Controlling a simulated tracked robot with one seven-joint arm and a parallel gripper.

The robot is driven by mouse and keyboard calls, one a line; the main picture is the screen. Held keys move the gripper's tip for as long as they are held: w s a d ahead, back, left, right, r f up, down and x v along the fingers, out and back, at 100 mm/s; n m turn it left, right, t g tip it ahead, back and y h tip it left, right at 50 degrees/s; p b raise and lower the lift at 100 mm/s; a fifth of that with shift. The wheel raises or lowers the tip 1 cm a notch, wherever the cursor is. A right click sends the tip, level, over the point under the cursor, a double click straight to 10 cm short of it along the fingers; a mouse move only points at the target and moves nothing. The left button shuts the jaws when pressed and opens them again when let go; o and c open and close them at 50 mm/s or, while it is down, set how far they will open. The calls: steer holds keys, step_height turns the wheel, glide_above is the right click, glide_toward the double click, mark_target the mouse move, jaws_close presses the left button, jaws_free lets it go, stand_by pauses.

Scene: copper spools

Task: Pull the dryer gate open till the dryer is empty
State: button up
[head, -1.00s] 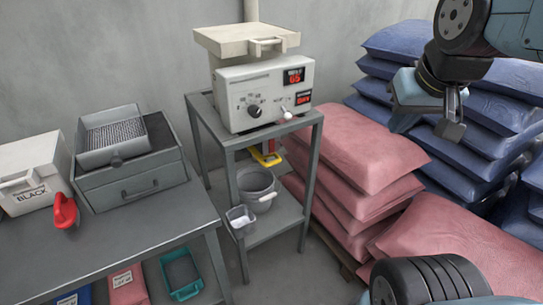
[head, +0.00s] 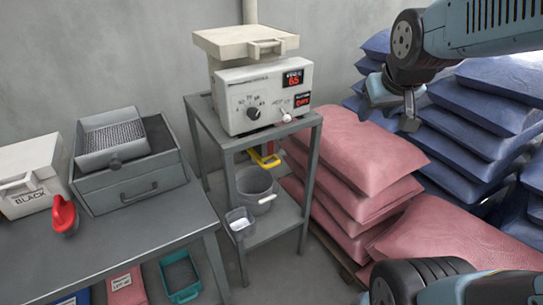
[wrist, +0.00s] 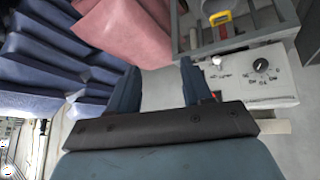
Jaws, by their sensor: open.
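The dryer (head: 265,95) is a cream box with a lid, a dial and red displays, on top of a grey metal stand. Below its top shelf is the yellow gate handle (head: 266,160), with a red part beside it. The handle also shows at the top of the wrist view (wrist: 219,18). A grey bucket (head: 252,186) stands under it on the lower shelf. My gripper (head: 389,113) is open and empty, well to the right of the dryer, above the sacks. Its two fingers stand apart in the wrist view (wrist: 158,80). The dryer's inside is hidden.
Pink sacks (head: 350,165) are stacked right of the stand (head: 310,190), with blue sacks (head: 490,90) farther right. A bench (head: 130,235) at left holds a drawer unit (head: 135,190), a red scoop (head: 63,215) and a white box.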

steer(key=o, duration=0.9)
steer(key=w+f+n+t, duration=0.1)
steer(key=w+f, duration=0.2)
steer(key=w, duration=0.3)
steer(key=w+a+f+n, duration=0.1)
steer(key=w+f, duration=0.3)
steer(key=w, duration=0.2)
steer(key=shift+w+a+f+n+t+y, duration=0.25)
steer(key=shift+w+f+n+t+y, duration=0.05)
steer(key=shift+w+n+t, duration=0.1)
steer(key=n+t+y, duration=0.2)
steer(key=t+y, duration=0.5)
steer(key=y, duration=0.2)
glide_toward(272, 165)
steer(key=x, duration=1)
steer(key=shift+w+f, duration=0.3)
steer(key=shift+w, duration=0.15)
